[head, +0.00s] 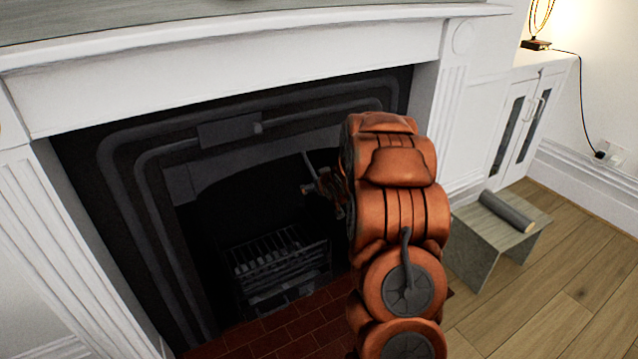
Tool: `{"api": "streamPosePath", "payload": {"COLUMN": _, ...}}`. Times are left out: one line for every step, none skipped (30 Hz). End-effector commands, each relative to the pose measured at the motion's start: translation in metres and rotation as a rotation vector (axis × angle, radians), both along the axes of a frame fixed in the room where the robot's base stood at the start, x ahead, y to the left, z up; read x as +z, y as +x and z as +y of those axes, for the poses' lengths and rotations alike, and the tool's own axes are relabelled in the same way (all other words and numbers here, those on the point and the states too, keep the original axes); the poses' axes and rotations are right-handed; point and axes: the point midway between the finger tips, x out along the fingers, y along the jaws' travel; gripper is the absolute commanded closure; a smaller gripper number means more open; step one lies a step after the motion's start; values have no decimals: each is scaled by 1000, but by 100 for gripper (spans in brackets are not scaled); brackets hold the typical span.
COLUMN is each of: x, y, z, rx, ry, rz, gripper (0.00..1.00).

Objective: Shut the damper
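The fireplace insert (120,195) is black and set in a white surround. A dark rectangular plate (228,131) with a small light knob at its right end sits on the upper part of the insert; it may be the damper, but I cannot tell its position for certain. My gripper (310,180) is at the right side of the fireplace opening, below and right of that plate and apart from it in the picture. My orange arm hides part of the gripper and the right side of the insert. I see nothing held, and the finger gap is unclear.
A grate (278,262) stands inside the opening above a red tiled hearth (270,338). The white mantel (240,50) overhangs the insert. At right, a low grey stool (475,240) bears a dark cylinder (507,212). Wooden floor (580,290) is clear at lower right.

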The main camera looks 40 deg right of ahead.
Motion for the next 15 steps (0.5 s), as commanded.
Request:
{"api": "streamPosePath", "payload": {"x": 1, "y": -1, "z": 0, "rx": 0, "ry": 0, "rz": 0, "gripper": 0}}
{"api": "streamPosePath", "payload": {"x": 1, "y": -2, "z": 0, "rx": 0, "ry": 0, "rz": 0, "gripper": 0}}
{"api": "streamPosePath", "payload": {"x": 2, "y": -4, "z": 1, "rx": 0, "ry": 0, "rz": 0, "gripper": 0}}
{"api": "streamPosePath", "payload": {"x": 3, "y": -6, "z": 2, "rx": 0, "ry": 0, "rz": 1, "gripper": 0}}
{"api": "streamPosePath", "payload": {"x": 5, "y": -8, "z": 2, "rx": 0, "ry": 0, "rz": 0, "gripper": 0}}
{"api": "streamPosePath", "payload": {"x": 7, "y": -11, "z": 3, "rx": 0, "ry": 0, "rz": 0, "gripper": 0}}
{"api": "streamPosePath", "payload": {"x": 9, "y": -13, "z": 4, "rx": 0, "ry": 0, "rz": 0, "gripper": 0}}
{"api": "streamPosePath", "payload": {"x": 11, "y": -16, "z": 5, "rx": 0, "ry": 0, "rz": 0, "gripper": 0}}
{"api": "streamPosePath", "payload": {"x": 14, "y": -19, "z": 6, "rx": -1, "ry": -1, "rz": -1, "gripper": 0}}
{"api": "streamPosePath", "payload": {"x": 16, "y": -22, "z": 6, "rx": -1, "ry": -1, "rz": -1, "gripper": 0}}
{"api": "streamPosePath", "payload": {"x": 17, "y": -25, "z": 7, "rx": -1, "ry": -1, "rz": -1, "gripper": 0}}
{"api": "streamPosePath", "payload": {"x": 20, "y": -29, "z": 8, "rx": -1, "ry": -1, "rz": -1, "gripper": 0}}
{"api": "streamPosePath", "payload": {"x": 22, "y": -32, "z": 9, "rx": -1, "ry": -1, "rz": -1, "gripper": 0}}
{"api": "streamPosePath", "payload": {"x": 23, "y": -35, "z": 10, "rx": -1, "ry": -1, "rz": -1, "gripper": 0}}
{"api": "streamPosePath", "payload": {"x": 26, "y": -39, "z": 12, "rx": 0, "ry": 0, "rz": -1, "gripper": 0}}
